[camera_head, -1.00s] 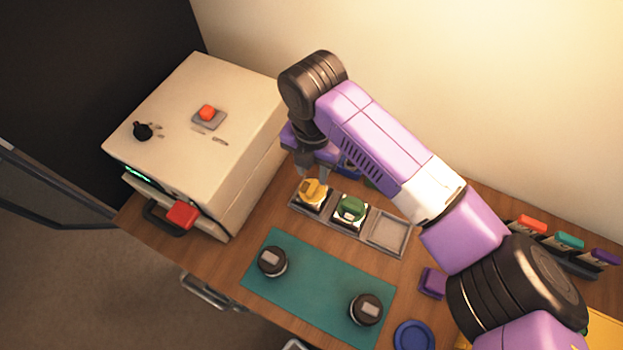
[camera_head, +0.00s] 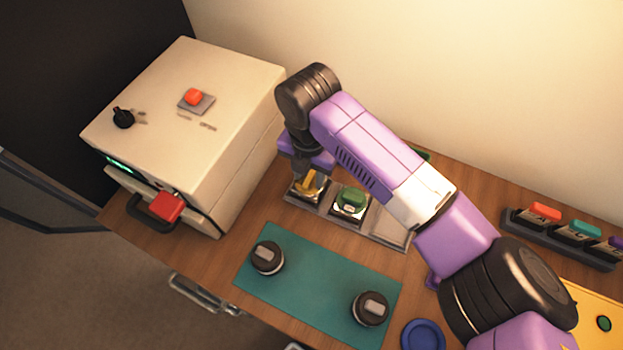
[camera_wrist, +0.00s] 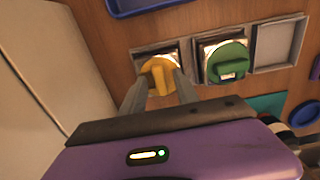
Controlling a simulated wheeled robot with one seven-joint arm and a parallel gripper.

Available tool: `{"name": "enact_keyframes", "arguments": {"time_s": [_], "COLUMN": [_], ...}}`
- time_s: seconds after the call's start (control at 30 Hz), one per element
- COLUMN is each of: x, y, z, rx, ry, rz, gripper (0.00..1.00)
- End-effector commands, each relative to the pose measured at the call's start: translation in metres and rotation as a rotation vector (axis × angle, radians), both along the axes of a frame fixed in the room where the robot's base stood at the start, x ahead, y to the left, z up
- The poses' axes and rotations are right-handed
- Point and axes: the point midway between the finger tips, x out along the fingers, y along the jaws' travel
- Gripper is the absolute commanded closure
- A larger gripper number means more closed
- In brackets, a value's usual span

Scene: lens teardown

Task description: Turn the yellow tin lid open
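The yellow tin lid (camera_head: 309,186) sits in the left compartment of a grey tray (camera_head: 376,235). It has a raised ridge across its top and also shows in the wrist view (camera_wrist: 159,72). My gripper (camera_wrist: 161,86) is down at the lid, with one finger on each side of the ridge. The fingers are spread, with what looks like a narrow gap at the ridge; contact is hard to judge. In the head view my gripper (camera_head: 306,173) partly hides the lid.
A green-lidded tin (camera_head: 351,201) sits in the middle compartment, close to my right finger; the right compartment is empty. A cream machine (camera_head: 190,120) stands at the left. Two dark round parts (camera_head: 267,258) (camera_head: 370,308) lie on a teal mat (camera_head: 318,285) in front.

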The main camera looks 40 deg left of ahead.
Motion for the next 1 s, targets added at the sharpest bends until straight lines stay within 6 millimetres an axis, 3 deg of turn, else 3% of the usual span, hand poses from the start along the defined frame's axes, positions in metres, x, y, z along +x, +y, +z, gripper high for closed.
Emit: {"name": "enact_keyframes", "arguments": {"time_s": [0.03,0.1,0.2,0.37,0.73,1.0], "x": [-0.0039,-0.0037,-0.0035,-0.0030,-0.0026,-0.0030], "y": [-0.0033,-0.0034,-0.0034,-0.0035,-0.0033,-0.0033], "z": [-0.0180,-0.0185,-0.0190,-0.0212,-0.0226,-0.0203], "rx": [-0.012,-0.011,-0.011,-0.011,-0.013,-0.014], "ry": [0.005,0.004,0.004,0.003,0.002,0.002], "rz": [-0.003,-0.003,-0.004,0.040,0.490,0.548], "gripper": [0.64,0.65,0.79,0.79,0.80,0.80]}}
